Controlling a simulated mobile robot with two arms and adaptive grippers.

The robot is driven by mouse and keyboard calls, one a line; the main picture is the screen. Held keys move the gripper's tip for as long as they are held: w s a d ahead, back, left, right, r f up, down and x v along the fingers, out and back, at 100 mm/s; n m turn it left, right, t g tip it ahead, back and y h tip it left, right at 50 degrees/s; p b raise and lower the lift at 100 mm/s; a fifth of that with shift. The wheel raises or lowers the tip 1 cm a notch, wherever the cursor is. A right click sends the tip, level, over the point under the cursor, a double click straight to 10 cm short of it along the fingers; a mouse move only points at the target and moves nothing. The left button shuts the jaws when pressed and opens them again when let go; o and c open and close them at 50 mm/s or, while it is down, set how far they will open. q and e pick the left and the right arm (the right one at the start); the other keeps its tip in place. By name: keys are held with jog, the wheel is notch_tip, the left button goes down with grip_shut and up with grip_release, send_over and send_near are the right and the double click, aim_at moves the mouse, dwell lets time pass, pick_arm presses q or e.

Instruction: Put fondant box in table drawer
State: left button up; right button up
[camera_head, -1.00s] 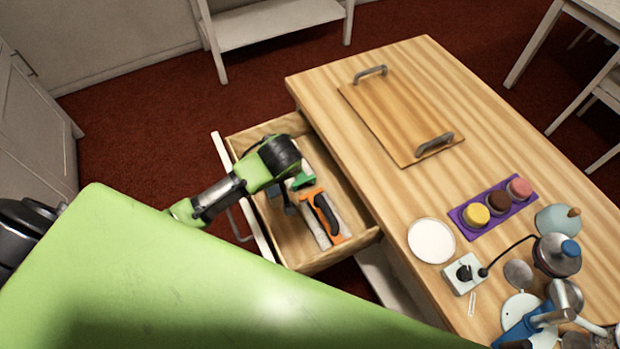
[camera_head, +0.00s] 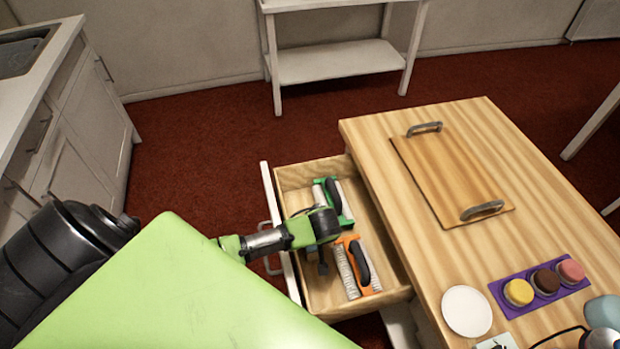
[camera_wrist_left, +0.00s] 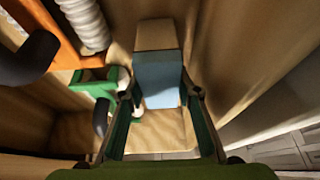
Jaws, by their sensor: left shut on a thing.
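The table drawer (camera_head: 281,188) is pulled out from the left side of the wooden table (camera_head: 365,127). My left gripper (camera_head: 322,268) reaches down into the drawer, near its front panel. In the left wrist view, the gripper (camera_wrist_left: 158,98) is shut on the fondant box (camera_wrist_left: 160,70), a light blue and tan block between the fingers. The box appears low inside the drawer; whether it touches the drawer floor cannot be told. In the head view my wrist and fingers mostly hide the box. My right gripper is not in view.
In the drawer lie a green-framed tool (camera_head: 333,200) and an orange-framed tool (camera_head: 357,268), each with a dark handle. On the tabletop are a wooden board (camera_head: 450,180), a purple tray (camera_head: 508,302) of coloured rounds and a white disc (camera_head: 466,311).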

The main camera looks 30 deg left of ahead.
pick_arm(q)
jog(key=o, duration=1)
jog(key=shift+f, duration=0.1)
jog(key=shift+o, duration=0.2)
jog(key=v, duration=1.2)
jog(key=shift+p, duration=0.35)
